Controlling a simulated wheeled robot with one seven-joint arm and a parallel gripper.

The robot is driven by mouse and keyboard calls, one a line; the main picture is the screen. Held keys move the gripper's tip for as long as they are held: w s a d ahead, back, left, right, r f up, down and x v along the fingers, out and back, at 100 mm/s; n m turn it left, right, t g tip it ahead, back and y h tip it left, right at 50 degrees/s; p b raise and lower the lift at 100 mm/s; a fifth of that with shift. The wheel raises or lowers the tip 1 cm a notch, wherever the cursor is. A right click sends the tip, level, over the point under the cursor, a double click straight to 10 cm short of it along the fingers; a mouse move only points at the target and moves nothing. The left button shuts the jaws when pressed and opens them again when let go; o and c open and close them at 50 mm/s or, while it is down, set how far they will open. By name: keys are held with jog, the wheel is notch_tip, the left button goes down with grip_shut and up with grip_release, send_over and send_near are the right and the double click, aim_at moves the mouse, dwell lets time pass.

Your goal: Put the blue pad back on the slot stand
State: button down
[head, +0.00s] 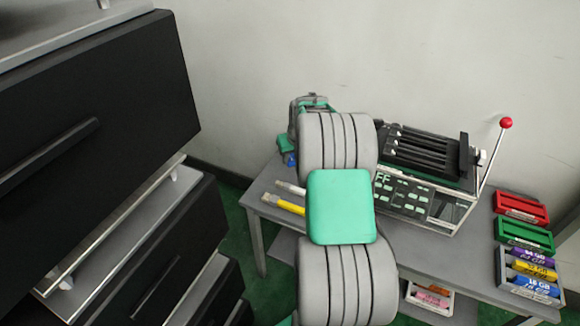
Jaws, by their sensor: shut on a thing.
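My gripper (289,158) is at the far end of my arm, beyond the left back part of the grey table. My arm hides most of it and its fingertips do not show clearly. A small blue piece (291,160) shows at it, apparently the blue pad held in the jaws; its shape is too small to tell. A black slotted rack (425,150), which may be the slot stand, sits on top of a grey machine (415,200) to the right of my gripper, apart from it. Its slots look empty from here.
A lever with a red ball (506,123) rises at the machine's right. Red (522,208) and green (525,235) trays and a grey tray (503,265) of labelled coloured pieces stand at right. White and yellow sticks (290,206) lie near my arm. Black drawers (90,110) fill the left.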

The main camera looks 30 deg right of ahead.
aim_at(290, 172)
jog(key=shift+w+f, duration=0.55)
jog(key=shift+f, duration=0.15)
jog(key=shift+f+b, duration=0.35)
jog(key=shift+f, duration=1.1)
jog(key=shift+f, duration=0.2)
jog(key=c, duration=1.1)
grip_release()
jog(key=p+v, duration=0.2)
jog(key=v, duration=1)
jog(key=shift+r, duration=0.2)
